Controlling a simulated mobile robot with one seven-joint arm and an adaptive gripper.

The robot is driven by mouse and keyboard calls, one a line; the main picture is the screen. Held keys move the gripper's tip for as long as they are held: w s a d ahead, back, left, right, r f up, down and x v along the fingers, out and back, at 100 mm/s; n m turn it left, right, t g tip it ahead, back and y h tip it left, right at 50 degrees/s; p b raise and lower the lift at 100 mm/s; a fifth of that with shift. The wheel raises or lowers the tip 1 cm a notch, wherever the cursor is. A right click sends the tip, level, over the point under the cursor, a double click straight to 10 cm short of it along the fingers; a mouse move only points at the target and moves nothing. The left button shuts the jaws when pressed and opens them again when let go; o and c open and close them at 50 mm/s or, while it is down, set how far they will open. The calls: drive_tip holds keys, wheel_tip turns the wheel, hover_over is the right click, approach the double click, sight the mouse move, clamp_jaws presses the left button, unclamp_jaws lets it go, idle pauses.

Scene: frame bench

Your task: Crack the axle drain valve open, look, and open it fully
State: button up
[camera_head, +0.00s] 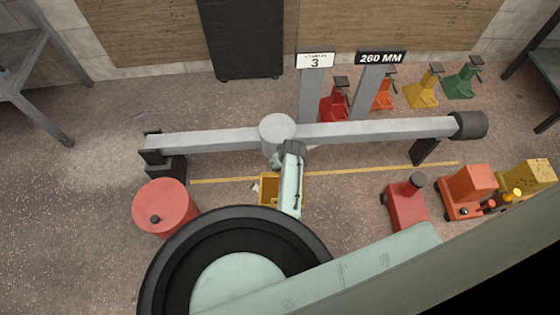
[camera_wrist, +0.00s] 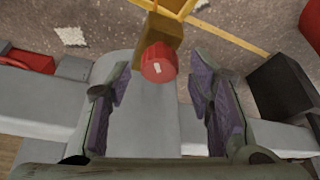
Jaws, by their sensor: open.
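The grey axle (camera_head: 380,130) lies across the bench with a round housing (camera_head: 277,128) at its middle. In the wrist view the drain valve shows as a yellow-brown body (camera_wrist: 170,30) with a round red knob (camera_wrist: 168,64) bearing a short white mark. My gripper (camera_wrist: 160,84) is open, one purple-padded finger on each side of the knob's line, apart from it. The knob appears just beyond the fingertips. In the head view my gripper (camera_head: 279,159) is beside the housing; my arm hides the valve. No flow of fluid can be made out.
A yellow open container (camera_head: 267,189) stands on the floor below the housing, partly behind my arm. A red drum (camera_head: 165,208) stands at left. A red jack (camera_head: 406,203) and orange machine (camera_head: 468,190) stand at right. Sign posts (camera_head: 312,95) rise behind the axle.

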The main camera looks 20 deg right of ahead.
drive_tip(key=v, duration=1.2)
drive_tip(key=shift+c, duration=0.4)
idle(0.7)
drive_tip(key=shift+d+f, duration=0.1)
drive_tip(key=shift+f, duration=0.05)
drive_tip(key=shift+c, duration=0.6)
drive_tip(key=shift+w+f+m+b, duration=0.15)
drive_tip(key=shift+f+m+b, duration=0.2)
drive_tip(key=shift+m+b, duration=0.25)
drive_tip(key=shift+c, duration=0.5)
drive_tip(key=w+a+m+g+h+b, duration=0.5)
drive_tip(key=m+b, duration=0.8)
drive_tip(key=m, duration=0.6)
drive_tip(key=x, duration=1.1)
drive_tip(key=shift+a, duration=0.3)
drive_tip(key=shift+c, duration=0.5)
